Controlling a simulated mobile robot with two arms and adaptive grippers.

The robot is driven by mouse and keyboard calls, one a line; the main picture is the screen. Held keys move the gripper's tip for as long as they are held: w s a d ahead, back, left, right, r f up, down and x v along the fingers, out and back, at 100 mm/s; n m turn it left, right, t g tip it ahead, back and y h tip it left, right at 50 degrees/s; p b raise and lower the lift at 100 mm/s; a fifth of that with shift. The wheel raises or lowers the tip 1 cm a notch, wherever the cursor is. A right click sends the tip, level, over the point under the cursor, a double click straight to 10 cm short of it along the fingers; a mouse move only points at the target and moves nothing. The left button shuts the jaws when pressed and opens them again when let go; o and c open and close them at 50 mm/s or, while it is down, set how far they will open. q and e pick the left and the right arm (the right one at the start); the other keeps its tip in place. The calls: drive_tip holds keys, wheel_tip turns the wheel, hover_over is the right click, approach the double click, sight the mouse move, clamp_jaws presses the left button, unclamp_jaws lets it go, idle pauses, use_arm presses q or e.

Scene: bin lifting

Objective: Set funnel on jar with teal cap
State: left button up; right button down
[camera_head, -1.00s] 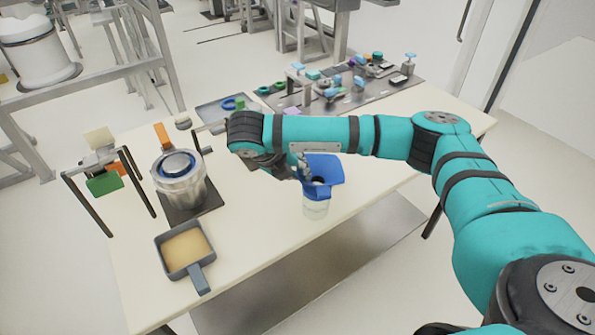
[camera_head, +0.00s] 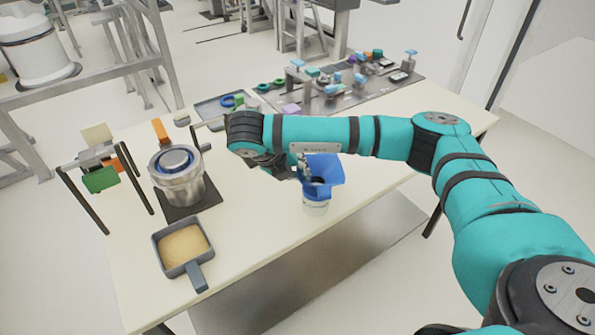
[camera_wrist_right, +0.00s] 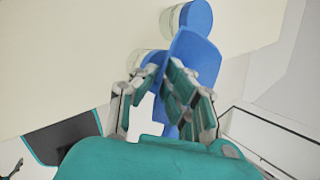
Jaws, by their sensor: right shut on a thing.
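The blue funnel (camera_head: 327,168) is in my right gripper (camera_head: 303,172), which is shut on it near the middle of the table. In the head view the funnel overlaps a clear, pale jar (camera_head: 315,208) with a blue top. I cannot tell whether the funnel touches the jar. In the right wrist view the funnel (camera_wrist_right: 196,55) lies between and beyond the fingers of my right gripper (camera_wrist_right: 172,85). A round blue top (camera_wrist_right: 197,15) on a pale body shows just past it. I make out no clearly teal cap. My left gripper is out of view.
A metal pot (camera_head: 178,178) stands on a dark mat at the left, beside a tan-filled pan (camera_head: 183,247). A small rack (camera_head: 105,170) is at the left edge. A grey board (camera_head: 375,88) with several small parts lies at the back right. The front right tabletop is clear.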

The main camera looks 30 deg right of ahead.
drive_tip(key=shift+r+b, duration=0.2)
drive_tip(key=shift+b, duration=0.35)
idle(1.0)
drive_tip(key=shift+f+b, duration=0.45)
drive_tip(key=shift+b, duration=0.5)
idle(0.8)
drive_tip(key=c, duration=0.9)
unclamp_jaws()
drive_tip(key=shift+r+p, duration=2.7)
drive_tip(key=shift+r, duration=0.65)
